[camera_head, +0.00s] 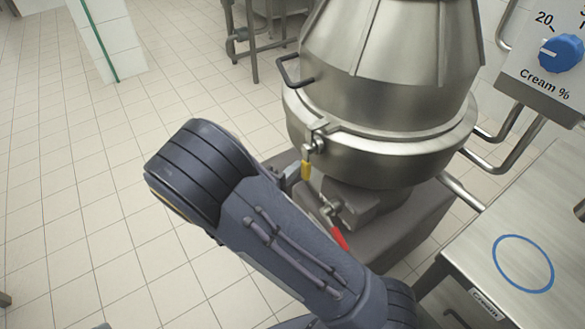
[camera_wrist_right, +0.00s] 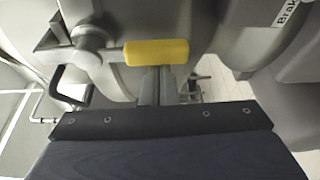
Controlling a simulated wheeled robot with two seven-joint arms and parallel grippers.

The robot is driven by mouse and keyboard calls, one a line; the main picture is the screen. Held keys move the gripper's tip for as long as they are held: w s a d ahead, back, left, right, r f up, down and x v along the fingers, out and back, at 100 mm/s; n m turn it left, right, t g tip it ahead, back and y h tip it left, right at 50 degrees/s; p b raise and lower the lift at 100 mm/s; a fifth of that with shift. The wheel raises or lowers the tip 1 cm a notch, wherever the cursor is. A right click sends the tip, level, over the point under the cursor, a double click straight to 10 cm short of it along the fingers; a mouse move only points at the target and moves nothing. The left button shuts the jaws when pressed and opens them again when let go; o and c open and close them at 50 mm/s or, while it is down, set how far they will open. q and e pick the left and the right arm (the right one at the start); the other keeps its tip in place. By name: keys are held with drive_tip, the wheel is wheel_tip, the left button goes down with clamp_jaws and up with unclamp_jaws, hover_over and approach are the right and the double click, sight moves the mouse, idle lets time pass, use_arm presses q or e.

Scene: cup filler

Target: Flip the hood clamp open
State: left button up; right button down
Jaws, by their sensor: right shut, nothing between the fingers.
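The hood clamp (camera_head: 316,143) sits on the rim of the steel vessel (camera_head: 375,160). Its yellow handle (camera_head: 306,170) hangs downward below the rim in the head view. In the right wrist view the yellow handle (camera_wrist_right: 156,52) lies across the picture, joined to the round clamp pivot (camera_wrist_right: 88,38) at its left. My right gripper (camera_head: 288,175) is beside the handle, its body mostly hidden by my arm. In the wrist view its fingers (camera_wrist_right: 157,86) are shut and empty, with their tips by the handle; contact is unclear. My left gripper is out of view.
A red-handled lever (camera_head: 339,238) is below the vessel. A black hood handle (camera_head: 292,74) juts out at the left. A steel table with a blue ring (camera_head: 523,263) and a panel with a blue knob (camera_head: 562,52) stand at right.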

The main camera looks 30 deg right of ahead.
drive_tip(key=shift+s, duration=0.15)
drive_tip(key=s+n+p, duration=0.1)
drive_tip(key=s+n+g+p, duration=0.1)
drive_tip(key=n+p, duration=0.1)
drive_tip(key=shift+s+d+r+y, duration=0.15)
drive_tip(key=shift+r+y, duration=0.05)
drive_tip(key=shift+y, duration=0.2)
drive_tip(key=s+r+n+g+y+p, duration=0.1)
drive_tip(key=s+r+n+g+p, duration=0.3)
drive_tip(key=n+p, duration=0.5)
drive_tip(key=s+r+p, duration=0.1)
drive_tip(key=s+p, duration=0.1)
drive_tip(key=p, duration=0.2)
drive_tip(key=shift+d+n+g, duration=0.2)
drive_tip(key=shift+n+g, duration=0.2)
drive_tip(key=shift+r, duration=0.15)
